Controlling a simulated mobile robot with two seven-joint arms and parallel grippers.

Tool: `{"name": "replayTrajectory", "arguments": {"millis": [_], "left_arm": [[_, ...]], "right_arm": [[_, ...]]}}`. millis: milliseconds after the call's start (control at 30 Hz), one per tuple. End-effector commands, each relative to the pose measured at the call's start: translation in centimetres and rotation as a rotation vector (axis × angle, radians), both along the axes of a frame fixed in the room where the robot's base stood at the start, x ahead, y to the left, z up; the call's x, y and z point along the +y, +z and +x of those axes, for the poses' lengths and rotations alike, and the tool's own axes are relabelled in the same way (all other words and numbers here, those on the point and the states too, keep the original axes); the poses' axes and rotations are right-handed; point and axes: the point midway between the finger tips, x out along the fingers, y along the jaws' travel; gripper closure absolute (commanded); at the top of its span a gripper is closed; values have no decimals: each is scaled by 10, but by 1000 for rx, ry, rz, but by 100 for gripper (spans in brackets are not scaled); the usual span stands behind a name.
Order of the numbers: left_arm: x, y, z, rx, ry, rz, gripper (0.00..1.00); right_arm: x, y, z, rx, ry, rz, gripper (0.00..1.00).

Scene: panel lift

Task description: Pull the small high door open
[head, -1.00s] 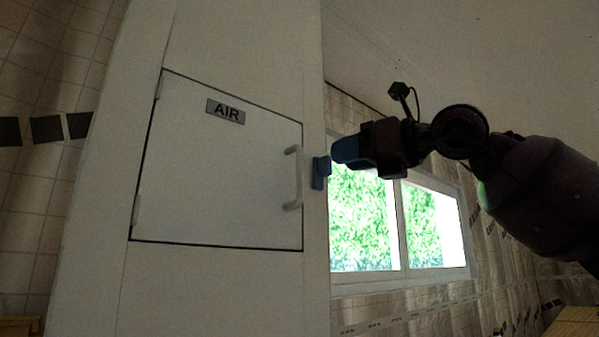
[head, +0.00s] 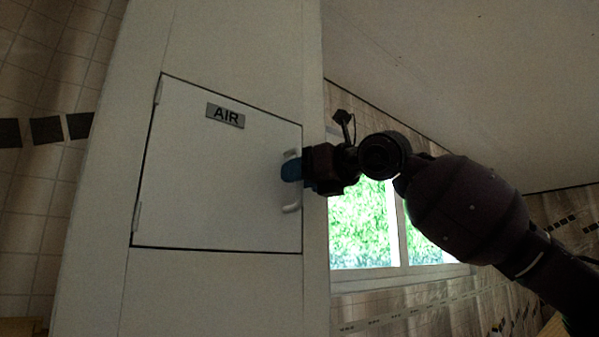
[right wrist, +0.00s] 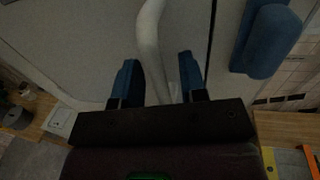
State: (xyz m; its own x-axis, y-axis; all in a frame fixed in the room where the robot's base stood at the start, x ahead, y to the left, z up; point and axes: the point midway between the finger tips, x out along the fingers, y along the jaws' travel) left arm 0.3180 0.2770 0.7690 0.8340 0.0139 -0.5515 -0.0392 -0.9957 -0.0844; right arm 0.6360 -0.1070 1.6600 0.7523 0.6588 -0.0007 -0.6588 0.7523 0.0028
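The small white door (head: 215,180) with an "AIR" label (head: 226,116) sits flush and shut in the tall white panel. Hinges show on its left edge. Its pale bar handle (head: 291,208) is near the right edge, with its middle covered by my right gripper in the head view. My right gripper (head: 291,170) is at the handle. In the right wrist view the handle (right wrist: 150,40) runs between the two blue fingertips of my right gripper (right wrist: 158,80), with a gap on each side, so it is open around the handle. My left gripper is out of view.
A blue block (right wrist: 270,40) is on the panel just right of the door's edge; in the head view now it is hidden behind my gripper. A window (head: 365,230) is right of the panel. Tiled wall (head: 40,180) lies to the left.

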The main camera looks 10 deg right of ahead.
Motion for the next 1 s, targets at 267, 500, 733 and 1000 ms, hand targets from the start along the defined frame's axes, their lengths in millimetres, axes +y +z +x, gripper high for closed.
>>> {"name": "replayTrajectory", "arguments": {"millis": [267, 500, 733, 1000], "left_arm": [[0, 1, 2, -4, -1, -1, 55], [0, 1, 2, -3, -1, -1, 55], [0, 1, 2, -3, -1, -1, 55], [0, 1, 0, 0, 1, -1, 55]], "right_arm": [[1, 0, 1, -1, 0, 1, 61], [1, 0, 1, 0, 0, 0, 92], [1, 0, 1, 0, 0, 0, 100], [4, 0, 1, 1, -2, 1, 100]]}}
